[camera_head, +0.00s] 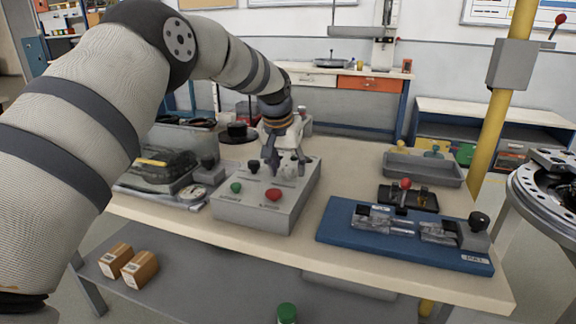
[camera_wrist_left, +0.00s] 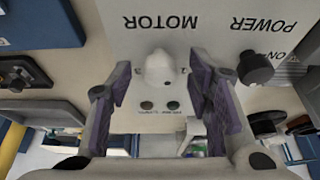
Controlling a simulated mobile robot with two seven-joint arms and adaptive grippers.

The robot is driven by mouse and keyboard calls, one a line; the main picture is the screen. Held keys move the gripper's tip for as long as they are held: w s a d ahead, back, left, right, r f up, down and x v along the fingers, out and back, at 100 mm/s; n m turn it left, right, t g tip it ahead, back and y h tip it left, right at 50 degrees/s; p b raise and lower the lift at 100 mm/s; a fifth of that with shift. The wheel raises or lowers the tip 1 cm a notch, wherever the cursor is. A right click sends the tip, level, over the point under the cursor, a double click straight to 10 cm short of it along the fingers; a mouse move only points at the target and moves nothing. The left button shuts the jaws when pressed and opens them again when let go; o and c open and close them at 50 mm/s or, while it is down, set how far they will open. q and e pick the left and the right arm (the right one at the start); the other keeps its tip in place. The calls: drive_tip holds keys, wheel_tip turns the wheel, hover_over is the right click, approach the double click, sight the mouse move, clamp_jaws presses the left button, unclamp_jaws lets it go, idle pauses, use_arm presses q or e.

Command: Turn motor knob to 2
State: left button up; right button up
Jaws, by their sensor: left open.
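The grey control box (camera_head: 249,215) stands on the table. Its pale motor knob (camera_wrist_left: 158,72) sits beside the upside-down MOTOR label in the left wrist view. In the head view the knob (camera_head: 290,171) is partly covered by my gripper. My left gripper (camera_wrist_left: 160,93) is open, with one finger on each side of the motor knob; a gap shows on both sides. In the head view the left gripper (camera_head: 286,164) is over the back right of the box top. The knob's setting is too small to read. My right gripper is not in view.
A black power knob (camera_wrist_left: 256,68) is close to one finger. A green button (camera_head: 236,188) and a red button (camera_head: 273,194) are at the box front. A blue fixture board (camera_head: 340,232) lies to the right, and a grey tray (camera_head: 440,174) behind it.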

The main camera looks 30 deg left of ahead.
use_arm(q)
clamp_jaws()
drive_tip(key=shift+m, duration=0.3)
drive_tip(key=shift+a+m+h, duration=0.1)
drive_tip(key=shift+m+h, duration=0.3)
drive_tip(key=shift+m, duration=0.5)
drive_tip(key=shift+f+m+h+b, duration=0.15)
drive_tip(key=shift+m+h+b, duration=0.3)
drive_tip(key=shift+m, duration=0.75)
drive_tip(key=m+h+b, duration=0.1)
drive_tip(key=m, duration=0.2)
drive_tip(key=shift+a, duration=0.1)
drive_tip(key=shift+m+h, duration=0.25)
drive_tip(key=shift+m, duration=0.25)
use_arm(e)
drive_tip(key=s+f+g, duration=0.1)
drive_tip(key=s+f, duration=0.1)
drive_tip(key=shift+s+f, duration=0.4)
